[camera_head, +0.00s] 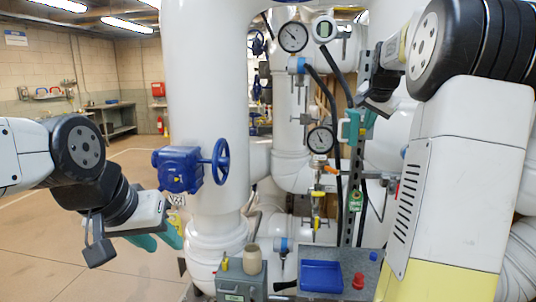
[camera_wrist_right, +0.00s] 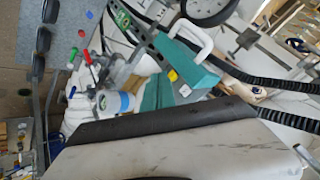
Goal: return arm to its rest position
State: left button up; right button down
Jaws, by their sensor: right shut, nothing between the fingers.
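My left arm comes in from the left in the head view, and its gripper (camera_head: 160,240) with teal fingers points down and to the right, left of the big white pipe. Its fingers are partly hidden by the wrist, and I cannot tell their gap. My right arm fills the right side, its white and yellow links close to the camera. My right gripper (camera_head: 356,124) is shut and empty in front of the pipes and the grey upright rail. Its teal fingers also show in the right wrist view (camera_wrist_right: 174,82), with a white, curved part close by.
A blue valve with a handwheel (camera_head: 221,161) sits on the white pipe (camera_head: 205,80). Gauges (camera_head: 293,37) and hoses crowd the middle. Below are a blue tray (camera_head: 321,277), a grey box (camera_head: 240,279) with a beige jar (camera_head: 252,259), and a red knob (camera_head: 358,281). Open floor lies left.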

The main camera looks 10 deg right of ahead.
jog(key=s+a+f+n+y, duration=0.35)
jog(key=s+a+n, duration=0.25)
jog(key=s+a, duration=1)
jog(key=s+a+f+n+g, duration=0.1)
jog(key=s+a+f+n, duration=0.1)
jog(key=s+a+f, duration=0.3)
jog(key=s+a+f+n+g+y, duration=0.1)
jog(key=s+a+f+n, duration=0.2)
jog(key=s+f, duration=0.3)
jog(key=s+a, duration=0.1)
jog(key=s, duration=0.4)
jog(key=shift+s+a, duration=0.2)
jog(key=shift+a, duration=0.15)
jog(key=shift+r, duration=0.1)
